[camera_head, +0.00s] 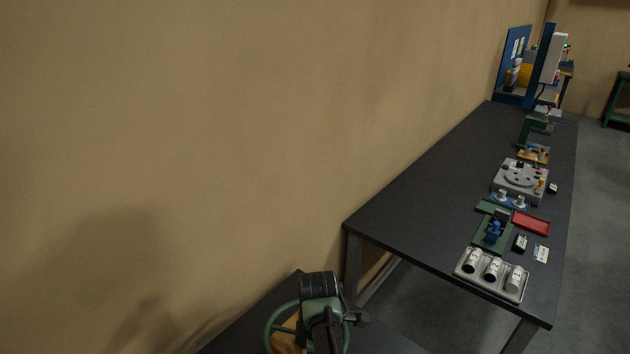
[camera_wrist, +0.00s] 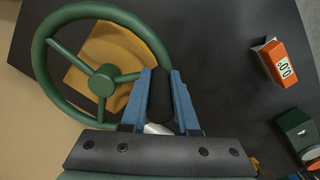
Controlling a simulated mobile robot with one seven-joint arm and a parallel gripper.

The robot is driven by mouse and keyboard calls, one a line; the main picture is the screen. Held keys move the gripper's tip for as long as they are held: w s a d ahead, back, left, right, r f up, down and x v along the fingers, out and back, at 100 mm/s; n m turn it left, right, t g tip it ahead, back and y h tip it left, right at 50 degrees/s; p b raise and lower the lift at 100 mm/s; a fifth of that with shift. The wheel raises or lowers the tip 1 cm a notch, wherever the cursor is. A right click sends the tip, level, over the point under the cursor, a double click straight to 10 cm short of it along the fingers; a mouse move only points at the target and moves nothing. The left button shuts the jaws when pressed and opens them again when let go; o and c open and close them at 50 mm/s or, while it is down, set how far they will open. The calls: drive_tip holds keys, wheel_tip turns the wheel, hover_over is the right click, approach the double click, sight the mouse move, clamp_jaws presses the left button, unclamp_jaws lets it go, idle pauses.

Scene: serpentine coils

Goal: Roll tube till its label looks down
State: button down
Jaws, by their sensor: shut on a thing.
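A green handwheel (camera_wrist: 102,83) with spokes fills the left of the wrist view, and it also shows at the bottom of the head view (camera_head: 268,337). A small whitish patch shows low between the fingers, too little to identify. In the head view, several pale cylinders, perhaps tubes, lie in a light tray (camera_head: 489,288) on the far table, well apart from my gripper.
A dark table (camera_head: 415,190) runs along the wall, with a grey device (camera_head: 520,180), a red tray (camera_head: 531,222) and green fixtures on it. In the wrist view, an orange labelled block (camera_wrist: 283,63) and a green block (camera_wrist: 297,130) stand at right. Dark surface between is clear.

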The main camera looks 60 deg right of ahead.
drive_tip(key=shift+d+r, duration=0.1)
drive_tip(key=c, duration=0.7)
unclamp_jaws()
wheel_tip(320, 180, up, 11)
drive_tip(key=shift+r+b, duration=0.2)
drive_tip(key=shift+b, duration=0.4)
drive_tip(key=shift+r+p, duration=0.75)
